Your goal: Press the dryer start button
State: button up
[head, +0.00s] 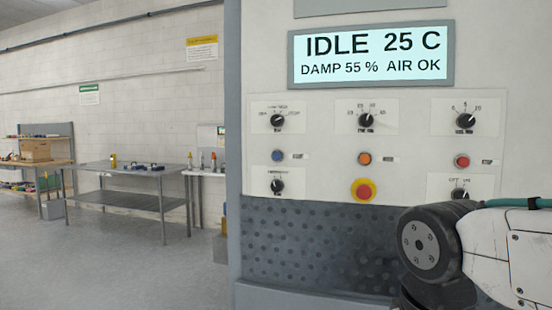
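A light grey machine panel carries a lit display (371,54) that reads IDLE 25 C, DAMP 55 %, AIR OK. Below it is a row of small push buttons: a blue one (278,156) at left, an orange one (364,158) in the middle and a red one (462,161) at right. Their labels are too small to read, so I cannot tell which is the dryer start button. A link of my arm shows at the lower right, in front of the panel. My gripper is out of the picture.
Several black knobs, one at upper left (277,120), sit above and below the buttons. A red mushroom button on a yellow ring (363,191) is below the orange button. A perforated dark panel (310,244) is lower. Metal work tables (124,168) stand at left beyond open floor.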

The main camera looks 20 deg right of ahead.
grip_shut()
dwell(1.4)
